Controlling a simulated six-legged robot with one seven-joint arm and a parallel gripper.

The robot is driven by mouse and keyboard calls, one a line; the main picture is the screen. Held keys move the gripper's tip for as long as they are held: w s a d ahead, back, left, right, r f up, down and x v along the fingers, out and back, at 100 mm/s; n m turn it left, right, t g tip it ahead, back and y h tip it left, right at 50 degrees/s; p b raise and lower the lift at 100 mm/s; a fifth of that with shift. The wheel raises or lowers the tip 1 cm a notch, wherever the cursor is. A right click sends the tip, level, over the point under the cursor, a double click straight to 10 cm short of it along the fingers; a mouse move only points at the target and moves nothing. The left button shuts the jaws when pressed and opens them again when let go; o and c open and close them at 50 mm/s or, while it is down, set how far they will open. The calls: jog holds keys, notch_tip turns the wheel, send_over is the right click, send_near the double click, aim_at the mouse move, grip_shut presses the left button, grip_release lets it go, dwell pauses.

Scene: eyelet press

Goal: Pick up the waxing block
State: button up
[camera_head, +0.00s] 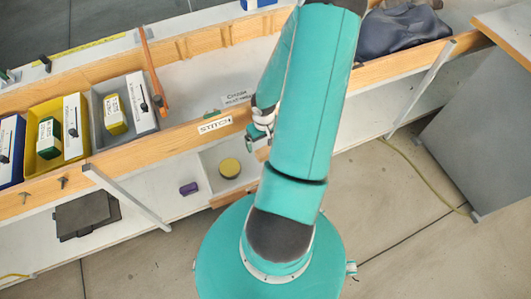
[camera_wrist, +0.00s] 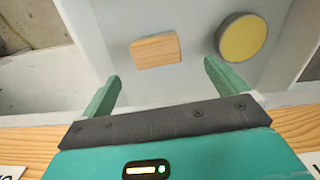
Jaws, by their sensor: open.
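A plain tan wooden block (camera_wrist: 155,50), which looks like the waxing block, lies in a pale tray (camera_wrist: 190,85) in the wrist view. A round dark tin with a yellow top (camera_wrist: 243,40) lies to its right, apart from it. My gripper (camera_wrist: 163,82) is open and empty, its two green fingers apart, with the block just beyond and between them in the picture. In the head view my gripper (camera_head: 258,134) is partly hidden by my arm, at the front edge of the bench. There the yellow-topped tin (camera_head: 229,167) shows in the lower tray; the wooden block is not visible.
A wooden bench rail (camera_head: 190,138) runs beside my gripper. Yellow (camera_head: 35,113) and grey (camera_head: 98,118) bins with boxes stand at left. A purple block (camera_head: 188,188) lies on the lower shelf. A dark bag (camera_head: 403,30) lies at upper right.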

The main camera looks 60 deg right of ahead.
aim_at(266, 150)
jog(key=f, duration=0.8)
jog(key=shift+s+d+f, duration=0.15)
jog(key=shift+d+f, duration=0.1)
jog(key=shift+f, duration=0.1)
jog(key=c, duration=1.1)
